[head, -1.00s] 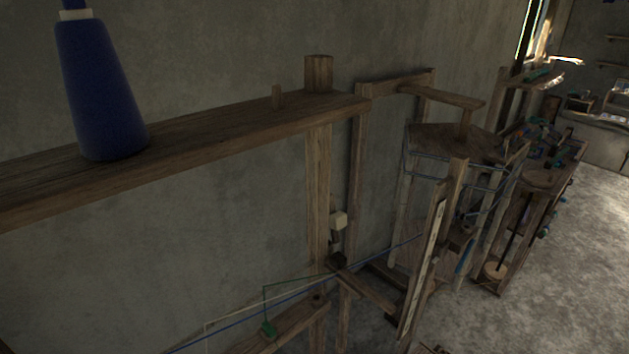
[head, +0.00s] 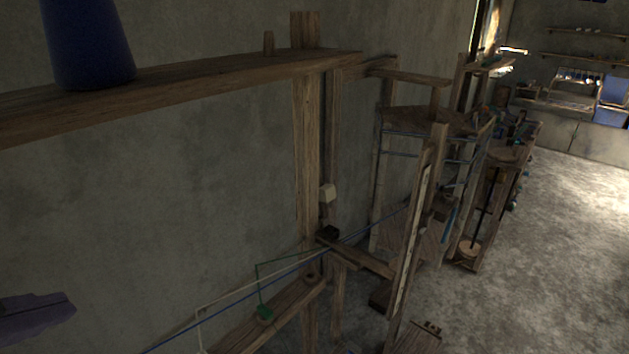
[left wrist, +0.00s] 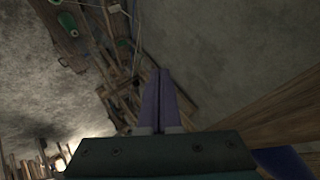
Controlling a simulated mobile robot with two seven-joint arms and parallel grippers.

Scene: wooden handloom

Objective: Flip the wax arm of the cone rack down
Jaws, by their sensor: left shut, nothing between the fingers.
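The cone rack's wooden top bar (head: 200,82) crosses the upper left of the head view, with a dark blue yarn cone (head: 85,45) on it. Lower down, a green wire with a green block (head: 264,312) and a pale wire (head: 198,318) stand by a lower wooden rail. I cannot tell for certain which part is the wax arm. My left gripper (head: 64,306) is at the lower left, below the bar and apart from these parts. Its purple fingers are together and empty in the left wrist view (left wrist: 160,85).
A wooden loom frame (head: 435,190) stands right of the rack, with blue threads running to it. Grey wall lies behind the rack. Open concrete floor (head: 550,240) is at the right. In the left wrist view, a wooden beam (left wrist: 270,115) is close at the right.

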